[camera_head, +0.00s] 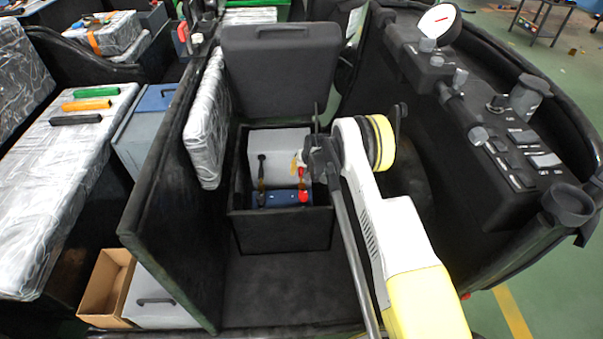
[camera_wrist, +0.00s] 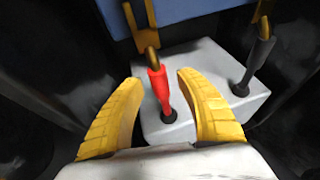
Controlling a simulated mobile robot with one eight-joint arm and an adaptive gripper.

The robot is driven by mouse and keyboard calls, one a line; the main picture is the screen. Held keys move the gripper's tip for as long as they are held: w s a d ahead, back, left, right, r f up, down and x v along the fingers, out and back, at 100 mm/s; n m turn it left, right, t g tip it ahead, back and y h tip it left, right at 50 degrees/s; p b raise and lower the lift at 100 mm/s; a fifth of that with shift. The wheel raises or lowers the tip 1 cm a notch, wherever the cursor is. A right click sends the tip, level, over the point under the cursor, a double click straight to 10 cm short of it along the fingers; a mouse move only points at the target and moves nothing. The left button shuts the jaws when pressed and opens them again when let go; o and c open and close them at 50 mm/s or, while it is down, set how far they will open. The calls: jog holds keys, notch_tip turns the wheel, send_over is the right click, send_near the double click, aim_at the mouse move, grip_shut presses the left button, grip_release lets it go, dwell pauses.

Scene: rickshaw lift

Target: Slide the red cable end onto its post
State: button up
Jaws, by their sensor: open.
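The red cable end (camera_wrist: 158,90) rises from a round black base on a pale grey box (camera_wrist: 184,125), with a brass lug (camera_wrist: 152,57) at its tip. My gripper (camera_wrist: 160,78) is open, its two yellow fingers on either side of the red cable end, with a gap visible at each side. In the head view, my gripper (camera_head: 297,160) is over the battery compartment and partly hides the cable. A red post cap (camera_head: 303,196) sits on the blue battery (camera_head: 281,199). I cannot tell whether the lug touches the post.
A black cable end (camera_wrist: 258,65) with a brass lug stands to the right in the wrist view. A raised black seat (camera_head: 282,68) is behind, and a control console (camera_head: 500,130) is at right.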

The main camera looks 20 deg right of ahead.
grip_shut()
jog(key=shift+s+a, duration=0.25)
jog(key=shift+s, duration=1)
jog(key=shift+s+a, duration=0.25)
jog(key=shift+s, duration=1)
grip_release()
jog(key=v, duration=1.2)
